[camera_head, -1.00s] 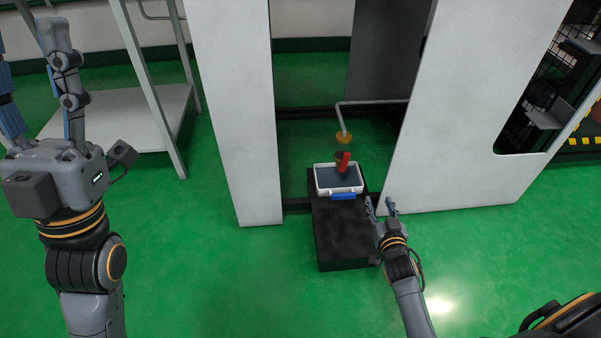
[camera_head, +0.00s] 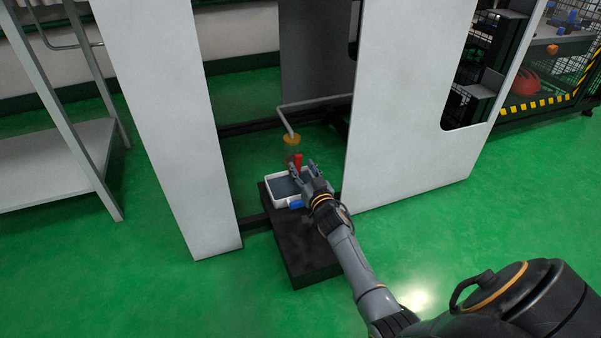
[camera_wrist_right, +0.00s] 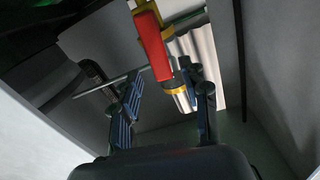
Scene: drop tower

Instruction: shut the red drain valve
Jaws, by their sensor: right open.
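The red valve handle (camera_head: 297,161) hangs below a yellow fitting (camera_head: 291,139) at the end of a grey pipe, in the opening between two white panels. In the right wrist view the red handle (camera_wrist_right: 153,44) shows large, beyond the fingertips and roughly between their lines. My right gripper (camera_head: 305,170) is open, with its fingers right by the handle in the head view. In the wrist view its two fingers (camera_wrist_right: 165,95) stand apart with nothing held between them. I cannot tell whether they touch the handle. My left gripper is out of view.
White panels stand left (camera_head: 168,122) and right (camera_head: 408,95) of the opening. A grey shelf (camera_head: 62,165) is at the left. The green floor in front is clear.

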